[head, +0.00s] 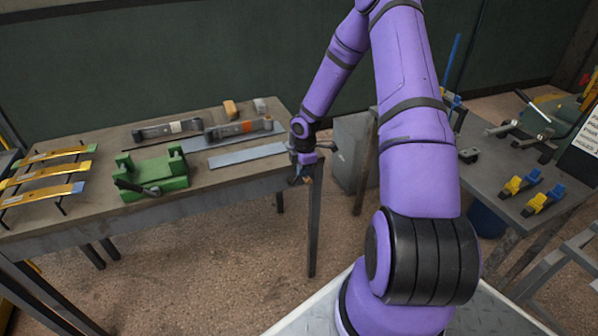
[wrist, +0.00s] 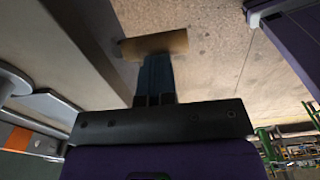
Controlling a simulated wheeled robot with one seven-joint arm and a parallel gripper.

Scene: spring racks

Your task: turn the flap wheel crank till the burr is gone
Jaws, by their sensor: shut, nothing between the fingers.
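My gripper (head: 301,178) hangs low at the right end of the left workbench, beside the bench's edge. In the wrist view its dark blue fingers (wrist: 155,78) are together. A short tan, rounded bar (wrist: 154,44) shows across their tips; I cannot tell whether it is a crank grip or whether they touch. A small dark rod (head: 329,146) sticks out to the right of my wrist; what it belongs to is unclear. I cannot pick out the flap wheel, its crank or a burr for certain; my arm hides part of this area.
The left workbench (head: 225,187) carries a green vice-like fixture (head: 155,178), flat grey strips (head: 248,155) and yellow leaf springs (head: 48,178) on a rack. The right bench (head: 487,185) holds yellow-and-blue clamps (head: 541,201). A grey cabinet (head: 351,150) stands between. Floor in front is clear.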

